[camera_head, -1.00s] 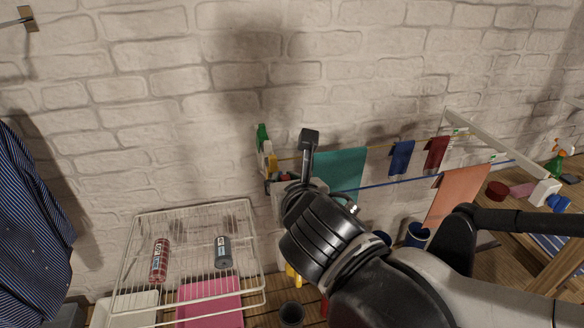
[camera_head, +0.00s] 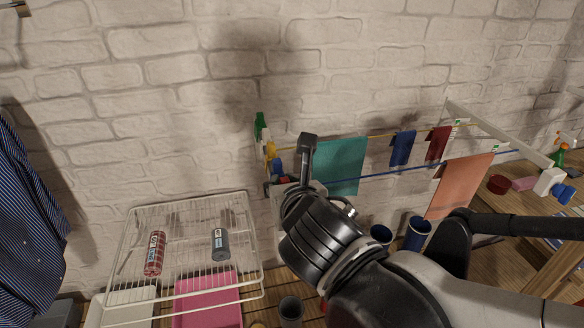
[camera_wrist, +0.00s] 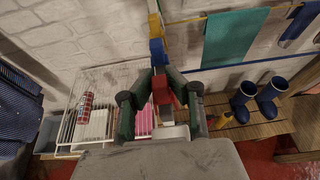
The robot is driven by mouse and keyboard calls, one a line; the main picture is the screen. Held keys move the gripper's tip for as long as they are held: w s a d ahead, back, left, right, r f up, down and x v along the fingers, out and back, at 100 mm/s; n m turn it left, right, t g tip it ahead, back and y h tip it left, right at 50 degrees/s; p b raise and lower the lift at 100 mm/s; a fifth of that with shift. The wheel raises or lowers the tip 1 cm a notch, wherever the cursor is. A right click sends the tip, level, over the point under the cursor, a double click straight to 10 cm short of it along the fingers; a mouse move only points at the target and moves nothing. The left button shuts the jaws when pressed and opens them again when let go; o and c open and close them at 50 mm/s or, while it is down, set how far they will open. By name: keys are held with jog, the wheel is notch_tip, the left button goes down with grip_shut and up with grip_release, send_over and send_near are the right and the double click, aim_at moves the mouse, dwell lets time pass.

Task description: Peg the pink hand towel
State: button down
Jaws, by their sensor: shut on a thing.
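A salmon-pink towel (camera_head: 461,184) hangs over the front blue line at the right in the head view, far to the right of my gripper. In the wrist view my gripper (camera_wrist: 160,80) is shut on a small red peg (camera_wrist: 160,92) between its dark fingers. A blue peg (camera_wrist: 157,50) and a yellow piece (camera_wrist: 154,24) show in a row just beyond it. I cannot tell whether the red peg is free of what is behind it. In the head view my wrist hides the fingertips.
A teal towel (camera_head: 341,166), a blue cloth (camera_head: 402,148) and a dark red cloth (camera_head: 438,143) hang on the lines. Blue boots (camera_wrist: 266,97) stand below the lines. A brick wall is behind.

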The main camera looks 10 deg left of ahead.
jog(key=c, duration=1.7)
grip_release()
jog(key=shift+o, duration=0.2)
jog(key=shift+s+r, duration=0.1)
jog(key=shift+s, duration=0.05)
jog(key=shift+v, duration=5.9)
jog(key=w+d+f+n+g+h+b, duration=0.1)
jog(key=d+f+n+g+h+b, duration=0.3)
jog(key=d+f+n+b, duration=0.8)
jog(key=d+f+n+g, duration=0.1)
jog(key=d+f+n, duration=1)
jog(key=n, duration=0.8)
jog(key=shift+d+f+n+g+h+b, duration=0.3)
jog(key=shift+d+n+h+b, duration=0.1)
jog(key=shift+d, duration=0.35)
